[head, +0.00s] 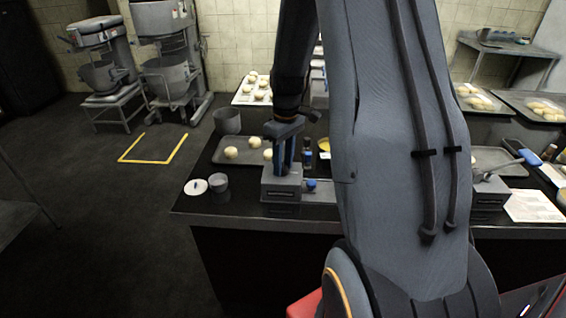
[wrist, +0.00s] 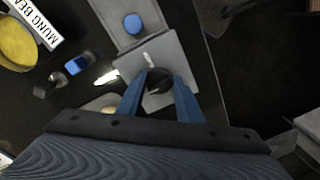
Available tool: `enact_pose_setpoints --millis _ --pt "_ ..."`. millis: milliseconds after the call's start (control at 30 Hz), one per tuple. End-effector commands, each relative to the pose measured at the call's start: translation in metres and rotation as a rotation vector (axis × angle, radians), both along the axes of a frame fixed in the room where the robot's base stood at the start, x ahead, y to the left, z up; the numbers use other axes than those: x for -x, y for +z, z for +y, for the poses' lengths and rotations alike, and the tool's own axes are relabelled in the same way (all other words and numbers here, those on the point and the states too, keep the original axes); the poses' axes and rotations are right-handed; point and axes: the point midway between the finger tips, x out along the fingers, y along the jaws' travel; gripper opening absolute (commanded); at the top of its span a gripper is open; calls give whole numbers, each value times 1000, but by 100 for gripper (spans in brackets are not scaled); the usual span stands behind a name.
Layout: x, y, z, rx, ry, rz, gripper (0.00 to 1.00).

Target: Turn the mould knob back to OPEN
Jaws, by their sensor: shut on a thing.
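The mould (head: 281,190) is a grey box on the near edge of the black counter. A dark round knob (wrist: 159,80) sits on its grey top plate (wrist: 181,55) in the wrist view. My gripper (wrist: 161,84) is pointed down, with its two blue fingers shut on the knob from both sides. In the head view my gripper (head: 284,168) stands right over the box and the knob is hidden. Small white marks lie on the plate beside the knob. Their lettering is too small to read.
A blue round button (wrist: 132,23) is beside the box. A small bottle (head: 307,154) and a yellow bowl (wrist: 17,42) stand close by. A dough tray (head: 226,161) lies behind, with a small grey pot (head: 218,182) to the left. My arm hides the counter's middle.

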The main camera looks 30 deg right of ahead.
Motion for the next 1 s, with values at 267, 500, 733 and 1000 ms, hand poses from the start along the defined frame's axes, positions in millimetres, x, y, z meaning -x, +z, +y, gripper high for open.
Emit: enact_pose_setpoints --millis 267,500,733,1000 --pt "-2 1 -1 2 33 -3 10" --pt "-2 1 -1 2 34 -4 10" --pt "-1 1 -1 2 33 -3 51" --pt "-1 2 0 1 32 -2 51"
